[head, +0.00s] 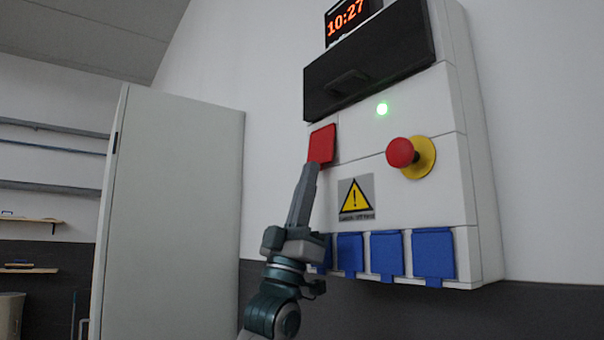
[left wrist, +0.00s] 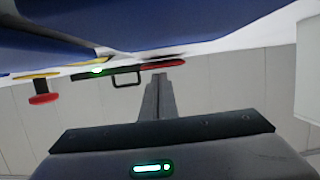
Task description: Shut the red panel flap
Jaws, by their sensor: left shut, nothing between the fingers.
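The red panel flap (head: 322,144) is a small red square at the left edge of the white wall panel (head: 420,188), below the black drawer-like front. It lies nearly along the panel face; I cannot tell whether it is fully flush. My left gripper (head: 309,168) is shut and empty, pointing up, with its tips at the flap's lower edge. In the left wrist view the flap is a thin red strip (left wrist: 163,65) just beyond the fingertips (left wrist: 160,76). Whether they touch is unclear. My right gripper is not in view.
A red knob (head: 401,153) on a yellow base sticks out right of the flap. A black front with a handle (head: 368,76) is above. Several blue covers (head: 433,255) line the bottom. A tall grey cabinet (head: 172,215) stands left.

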